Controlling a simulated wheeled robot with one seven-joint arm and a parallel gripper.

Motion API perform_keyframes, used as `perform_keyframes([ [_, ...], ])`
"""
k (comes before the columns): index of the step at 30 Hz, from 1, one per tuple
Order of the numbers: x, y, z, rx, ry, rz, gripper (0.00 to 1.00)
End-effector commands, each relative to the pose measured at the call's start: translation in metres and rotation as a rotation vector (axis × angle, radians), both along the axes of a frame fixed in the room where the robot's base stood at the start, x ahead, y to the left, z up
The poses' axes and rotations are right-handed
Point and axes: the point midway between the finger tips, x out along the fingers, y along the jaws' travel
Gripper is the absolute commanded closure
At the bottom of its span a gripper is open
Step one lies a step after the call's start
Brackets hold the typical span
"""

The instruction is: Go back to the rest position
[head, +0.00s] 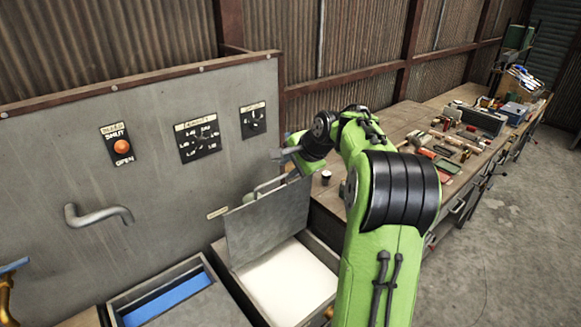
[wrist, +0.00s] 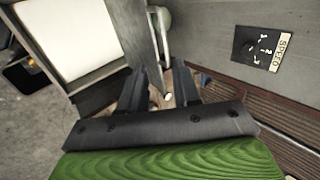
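My gripper (wrist: 166,76) shows in the wrist view with its two dark fingers apart and nothing visibly held between them. In the head view my gripper (head: 284,155) is by the grey wall panel, just above the raised lid (head: 268,218) of a bin. The lid stands steeply tilted, with a pale handle (head: 264,186) on its far side. In the wrist view the lid's edge and handle (wrist: 162,36) lie just beyond the fingers; whether they touch is unclear.
The open bin (head: 285,283) has a white inside; a blue-lined bin (head: 165,300) is left of it. The panel carries a shut/open button (head: 121,146), dials (head: 200,138) and a bent pipe (head: 98,214).

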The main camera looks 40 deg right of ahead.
Motion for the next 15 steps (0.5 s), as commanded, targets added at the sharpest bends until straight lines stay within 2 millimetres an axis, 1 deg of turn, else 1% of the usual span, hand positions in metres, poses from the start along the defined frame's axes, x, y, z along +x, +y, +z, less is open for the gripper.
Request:
perform_keyframes([
  [9,0.000,0.000,0.000,0.000,0.000,0.000,0.68],
  [11,0.000,0.004,0.001,-0.009,0.003,0.011,0.68],
  [13,-0.003,0.026,0.004,-0.057,0.019,0.070,0.68],
  [14,-0.007,0.042,0.005,-0.093,0.032,0.115,0.68],
  [15,-0.016,0.068,0.007,-0.154,0.052,0.189,0.68],
])
